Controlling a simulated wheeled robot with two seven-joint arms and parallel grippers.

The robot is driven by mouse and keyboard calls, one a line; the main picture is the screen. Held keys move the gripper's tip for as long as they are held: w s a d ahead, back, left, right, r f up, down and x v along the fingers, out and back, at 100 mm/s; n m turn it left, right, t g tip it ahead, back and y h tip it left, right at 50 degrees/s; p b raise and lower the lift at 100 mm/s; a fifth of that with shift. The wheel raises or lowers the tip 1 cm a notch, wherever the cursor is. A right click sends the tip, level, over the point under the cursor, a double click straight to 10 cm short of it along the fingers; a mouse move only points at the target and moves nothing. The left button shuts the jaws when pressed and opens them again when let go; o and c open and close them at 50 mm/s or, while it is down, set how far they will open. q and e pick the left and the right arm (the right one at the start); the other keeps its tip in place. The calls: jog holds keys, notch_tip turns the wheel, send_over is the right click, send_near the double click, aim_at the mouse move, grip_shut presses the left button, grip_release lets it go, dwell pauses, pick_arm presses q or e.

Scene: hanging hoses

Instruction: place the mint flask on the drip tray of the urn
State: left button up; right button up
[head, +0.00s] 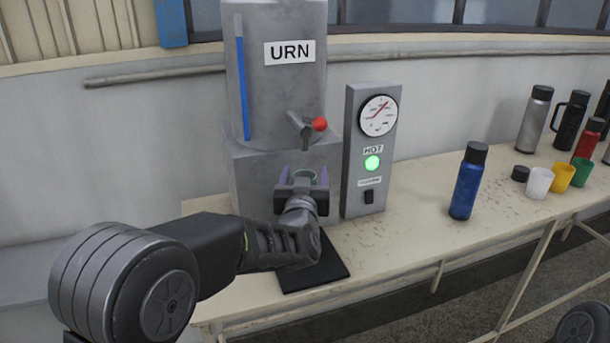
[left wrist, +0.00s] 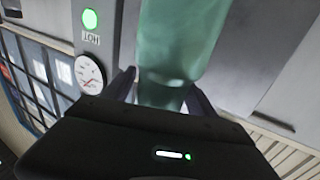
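The mint flask shows in the head view only as a pale green rim (head: 305,174) between the fingers of my left gripper (head: 304,178), below the tap. In the left wrist view the flask's translucent green body (left wrist: 180,45) rises between the two fingers (left wrist: 162,88). Small gaps show between fingers and flask, so the gripper looks open around it. The urn (head: 285,85) is a grey block. A flat black tray (head: 328,262) lies at its foot, partly under my forearm. The flask's base is hidden, so I cannot tell what it rests on. My right gripper is not in view.
The red-knobbed tap (head: 318,124) is just above my gripper. A grey gauge box (head: 354,155) with a green HOT light stands close right. A blue bottle (head: 467,182) stands farther right. Several cups and bottles crowd the far right. The table (head: 410,235) between is clear.

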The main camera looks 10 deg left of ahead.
pick_arm(q)
jog(key=shift+r, duration=0.1)
jog(key=shift+r, duration=0.2)
jog(key=s+d, duration=0.2)
jog(key=s, duration=1)
jog(key=shift+f+b, duration=0.15)
jog(key=shift+b, duration=0.3)
